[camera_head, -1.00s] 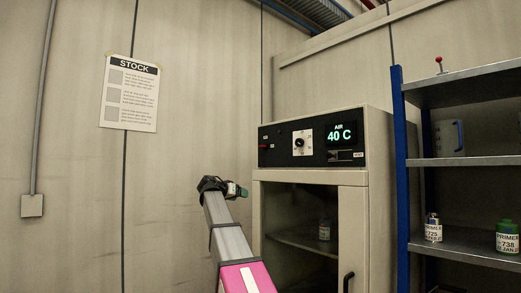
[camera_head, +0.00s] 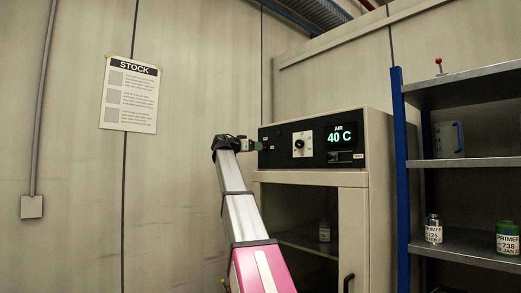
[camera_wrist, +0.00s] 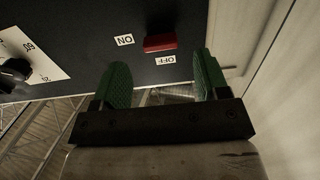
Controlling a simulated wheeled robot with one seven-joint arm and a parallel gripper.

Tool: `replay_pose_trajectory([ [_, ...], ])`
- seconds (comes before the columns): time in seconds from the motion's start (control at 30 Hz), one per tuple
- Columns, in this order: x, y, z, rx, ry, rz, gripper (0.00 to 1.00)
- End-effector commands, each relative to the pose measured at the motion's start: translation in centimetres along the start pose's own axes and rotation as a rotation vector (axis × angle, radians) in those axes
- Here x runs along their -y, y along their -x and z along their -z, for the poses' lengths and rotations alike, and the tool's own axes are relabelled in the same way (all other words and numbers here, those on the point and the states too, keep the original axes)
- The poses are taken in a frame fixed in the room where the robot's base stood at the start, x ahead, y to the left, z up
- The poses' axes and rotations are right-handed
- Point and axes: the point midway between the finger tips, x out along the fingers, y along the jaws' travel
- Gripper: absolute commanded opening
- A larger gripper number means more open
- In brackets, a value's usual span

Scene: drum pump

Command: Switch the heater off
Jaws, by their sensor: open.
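The heater is a beige cabinet (camera_head: 350,178) with a dark control panel (camera_head: 288,148) along its top front. Its display (camera_head: 340,135) reads AIR 40 C. In the wrist view a red switch (camera_wrist: 160,43) sits on the panel between an ON label (camera_wrist: 124,40) and an OFF label (camera_wrist: 166,60); that picture is upside down. My gripper (camera_head: 257,146) is at the left end of the panel in the head view and covers part of it. In the wrist view my open gripper (camera_wrist: 165,75) has its green fingers apart, with the switch just beyond them. I cannot tell whether they touch the panel.
A dial (camera_head: 302,144) is right of the switch area on the panel. A blue-posted shelf (camera_head: 470,162) with a jug (camera_head: 448,137) and primer cans (camera_head: 507,238) stands to the right.

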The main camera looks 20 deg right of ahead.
Motion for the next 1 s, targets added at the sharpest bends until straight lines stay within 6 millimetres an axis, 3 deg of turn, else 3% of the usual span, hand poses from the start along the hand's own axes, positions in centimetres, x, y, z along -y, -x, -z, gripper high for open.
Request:
replay_pose_trajectory([
  [0.1,0.1,-2.1,0.0,0.001,0.000,-0.002,0.68],
  [0.3,0.1,-4.1,0.0,0.001,0.001,0.000,0.68],
  [0.7,0.0,-4.7,-0.1,0.001,0.001,0.001,0.68],
  [0.87,0.0,-4.7,-0.1,0.001,0.001,0.001,0.18],
  [1.0,0.0,-4.7,-0.1,0.001,0.002,0.000,0.19],
])
